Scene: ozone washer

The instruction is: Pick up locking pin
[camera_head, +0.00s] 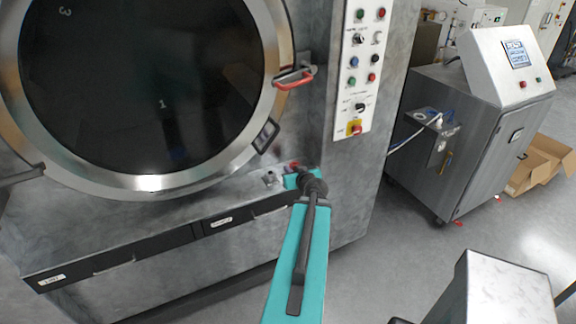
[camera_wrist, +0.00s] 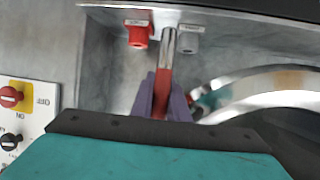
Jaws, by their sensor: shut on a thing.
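The locking pin appears to be the thing with a red body and a shiny metal shaft (camera_wrist: 165,65) in the wrist view. My gripper (camera_wrist: 165,100) has its two purple fingers closed around the red body, one on each side. The metal shaft extends up in the picture, between two small sockets or fittings. I cannot tell whether its far end is seated in anything. In the head view my gripper (camera_head: 297,172) is at the washer's lower front, right of the round door; my arm mostly hides the pin there.
The washer's round door (camera_head: 140,188) has a red-handled latch (camera_head: 295,78). A red fitting (camera_wrist: 138,36) and a grey fitting (camera_wrist: 188,42) flank the pin shaft closely. A button panel (camera_head: 362,75) is above right. A grey cabinet (camera_head: 470,140) stands right across clear floor.

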